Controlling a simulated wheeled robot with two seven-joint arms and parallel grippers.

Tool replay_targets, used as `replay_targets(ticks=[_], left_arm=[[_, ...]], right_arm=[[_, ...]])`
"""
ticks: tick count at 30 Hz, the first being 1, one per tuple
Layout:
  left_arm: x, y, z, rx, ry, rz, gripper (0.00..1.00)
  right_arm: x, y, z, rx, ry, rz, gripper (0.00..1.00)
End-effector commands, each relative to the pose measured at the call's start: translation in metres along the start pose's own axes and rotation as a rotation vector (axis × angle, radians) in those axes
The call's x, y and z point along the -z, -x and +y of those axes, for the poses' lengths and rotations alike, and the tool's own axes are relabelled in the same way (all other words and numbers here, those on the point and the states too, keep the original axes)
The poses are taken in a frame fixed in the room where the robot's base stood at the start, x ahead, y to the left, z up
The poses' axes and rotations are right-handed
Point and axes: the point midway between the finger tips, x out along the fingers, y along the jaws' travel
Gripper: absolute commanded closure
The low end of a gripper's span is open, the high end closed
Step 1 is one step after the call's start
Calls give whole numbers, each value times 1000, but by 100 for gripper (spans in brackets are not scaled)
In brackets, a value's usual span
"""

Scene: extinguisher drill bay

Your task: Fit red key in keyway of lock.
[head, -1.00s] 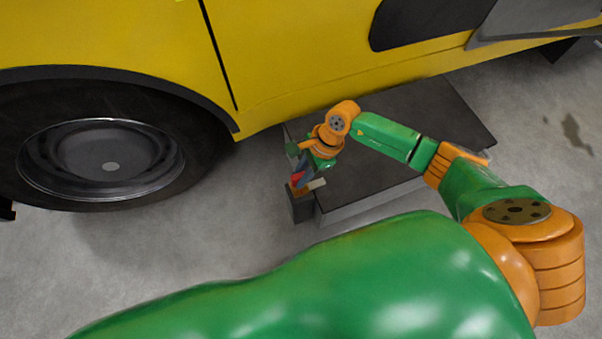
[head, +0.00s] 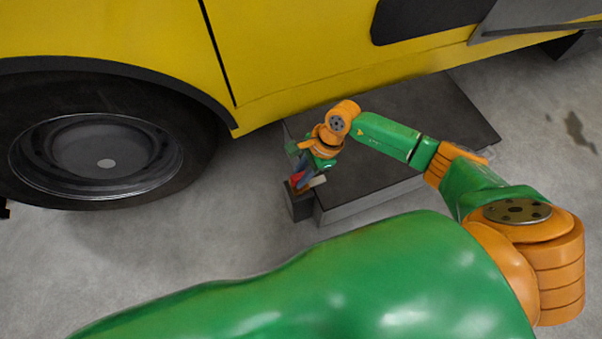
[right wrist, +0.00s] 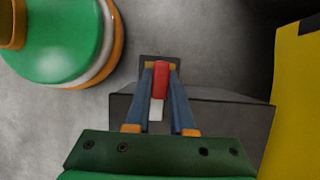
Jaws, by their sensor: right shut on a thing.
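My right gripper (head: 299,181) is at the near left corner of the dark platform, pointing down. It also shows in the right wrist view (right wrist: 161,68), with its two blue-grey fingers shut on the red key (right wrist: 160,82). A pale piece (right wrist: 155,112) shows just below the red part, between the fingers. In the head view the red key (head: 296,179) is small, right above a dark block (head: 298,206), which seems to be the lock. The block's top (right wrist: 146,60) shows behind the fingertips. The keyway is hidden, so I cannot tell whether the key is in it. My left gripper is not in view.
The dark platform (head: 400,150) lies on the grey floor directly beside the block. A yellow vehicle (head: 300,50) with a large wheel (head: 100,155) stands behind it. The floor left of the block is clear.

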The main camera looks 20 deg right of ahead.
Motion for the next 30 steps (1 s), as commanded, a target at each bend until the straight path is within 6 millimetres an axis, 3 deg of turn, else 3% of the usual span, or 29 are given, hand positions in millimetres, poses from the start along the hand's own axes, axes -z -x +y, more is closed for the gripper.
replay_targets(ticks=[13, 14, 17, 26, 30], left_arm=[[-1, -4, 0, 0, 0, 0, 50], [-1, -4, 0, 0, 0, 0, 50], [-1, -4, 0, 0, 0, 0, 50], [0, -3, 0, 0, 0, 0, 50], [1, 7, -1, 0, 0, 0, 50]], right_arm=[[2, -4, 0, 0, 0, 0, 100], [2, -4, 0, 0, 0, 0, 71], [2, -4, 0, 0, 0, 0, 44], [2, -2, 0, 0, 0, 0, 44], [1, 26, -1, 4, 1, 2, 44]])
